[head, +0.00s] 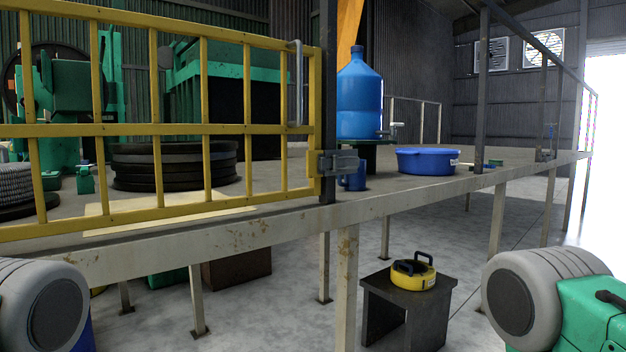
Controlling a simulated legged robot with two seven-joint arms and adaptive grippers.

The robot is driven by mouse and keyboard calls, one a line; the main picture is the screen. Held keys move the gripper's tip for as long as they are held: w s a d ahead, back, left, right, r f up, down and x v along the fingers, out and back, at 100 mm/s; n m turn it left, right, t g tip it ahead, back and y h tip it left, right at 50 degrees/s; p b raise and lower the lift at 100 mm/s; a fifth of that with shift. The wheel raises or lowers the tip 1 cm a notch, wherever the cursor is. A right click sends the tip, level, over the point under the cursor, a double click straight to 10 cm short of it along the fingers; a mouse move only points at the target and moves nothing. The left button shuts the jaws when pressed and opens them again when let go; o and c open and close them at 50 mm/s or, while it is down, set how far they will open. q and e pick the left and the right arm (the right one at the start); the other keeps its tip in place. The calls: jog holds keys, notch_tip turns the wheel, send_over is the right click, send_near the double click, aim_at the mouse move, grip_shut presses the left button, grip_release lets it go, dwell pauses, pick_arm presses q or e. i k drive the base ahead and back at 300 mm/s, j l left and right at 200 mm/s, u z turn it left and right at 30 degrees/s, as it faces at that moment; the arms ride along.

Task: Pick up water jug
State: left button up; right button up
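The water jug (360,98) is a large blue bottle with a dark cap, standing upright on the raised platform in the middle of the head view. A small metal tap (390,131) shows at its lower right, and a green stand (372,157) is under it. Parts of my two arms show at the lower left and lower right corners, well apart from the jug. Neither of my grippers is in view.
A yellow railing (150,130) with a dark post (328,100) runs left of the jug. A blue basin (427,160) and a blue mug (353,180) stand near the platform edge (440,186). Black hose coils (175,166) lie behind the railing. A yellow-and-black item (413,273) sits on a low dark stand.

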aim_at(355, 182)
jog(key=i+l+u, duration=0.3)
jog(key=l+u, duration=0.3)
jog(key=l, duration=0.2)
jog(key=i+l+u, duration=0.1)
jog(key=l+u, duration=0.2)
jog(key=l, duration=0.2)
